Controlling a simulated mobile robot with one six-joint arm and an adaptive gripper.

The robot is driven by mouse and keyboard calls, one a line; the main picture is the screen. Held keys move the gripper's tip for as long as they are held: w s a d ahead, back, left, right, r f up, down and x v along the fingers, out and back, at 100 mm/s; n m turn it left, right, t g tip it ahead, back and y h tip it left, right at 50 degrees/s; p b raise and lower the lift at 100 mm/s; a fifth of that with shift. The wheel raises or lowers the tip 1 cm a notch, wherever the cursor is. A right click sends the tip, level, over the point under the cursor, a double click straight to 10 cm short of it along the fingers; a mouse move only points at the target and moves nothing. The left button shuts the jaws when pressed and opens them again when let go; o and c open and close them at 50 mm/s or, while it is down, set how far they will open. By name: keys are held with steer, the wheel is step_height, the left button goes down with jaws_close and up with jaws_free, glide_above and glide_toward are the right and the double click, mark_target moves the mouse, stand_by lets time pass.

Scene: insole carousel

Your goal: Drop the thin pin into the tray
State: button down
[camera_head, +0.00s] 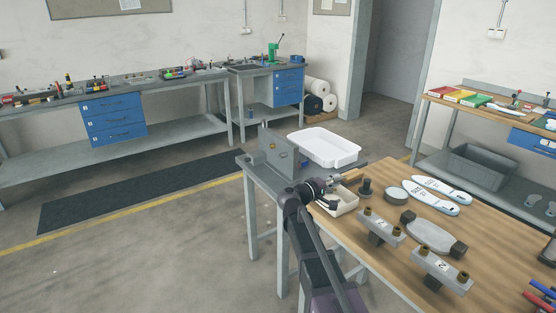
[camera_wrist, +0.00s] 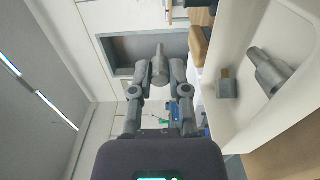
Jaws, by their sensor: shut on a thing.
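My gripper (camera_head: 326,184) is above the near-left part of the wooden bench, over a small cream box (camera_head: 347,206). In the wrist view its fingers (camera_wrist: 160,72) are shut on a thin grey stepped pin (camera_wrist: 159,62), which sticks out past the fingertips. The cream box also shows at the right of the wrist view (camera_wrist: 240,125), with another grey stepped pin (camera_wrist: 268,72) and a small grey block with a brass-coloured end (camera_wrist: 227,87) inside.
An upright grey metal plate (camera_head: 278,152) stands left of the tray. Other workbenches stand along the walls.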

steer(key=c, duration=0.5)
jaws_free()
steer(key=shift+c, duration=0.2)
steer(key=shift+a, duration=0.15)
steer(key=v, duration=1.1)
steer(key=shift+s+a, duration=0.25)
steer(key=shift+a, duration=0.05)
steer(key=shift+s, duration=0.1)
